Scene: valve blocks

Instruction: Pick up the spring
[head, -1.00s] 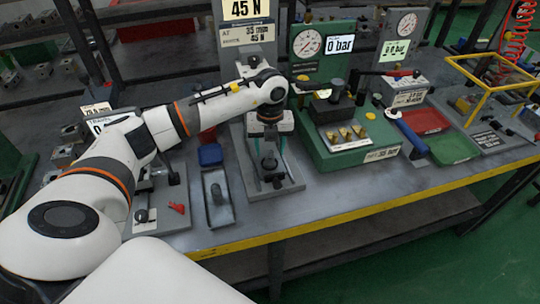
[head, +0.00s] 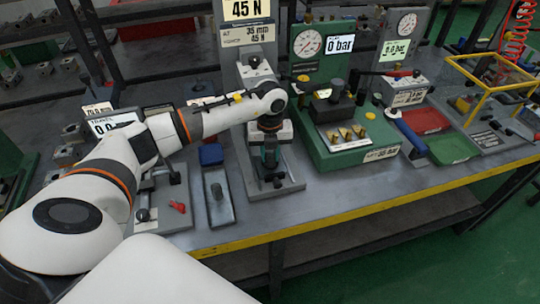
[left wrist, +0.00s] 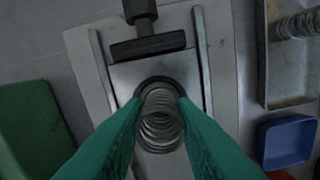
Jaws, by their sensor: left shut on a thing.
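The spring (left wrist: 160,120) is a silver coil in the left wrist view, standing over a dark round seat on the grey spring tester (left wrist: 205,75). The green fingers of my left gripper (left wrist: 161,106) are on either side of it and shut on it. The spring is hard to make out there, mostly hidden by the gripper. My right gripper is not in view.
A long grey tray (head: 218,203) and a blue bin (head: 211,154) stand left of the tester. A green pressure rig (head: 345,150) stands close on its right. Red (head: 424,121) and green (head: 453,148) trays lie farther right. The yellow bench edge (head: 300,233) is in front.

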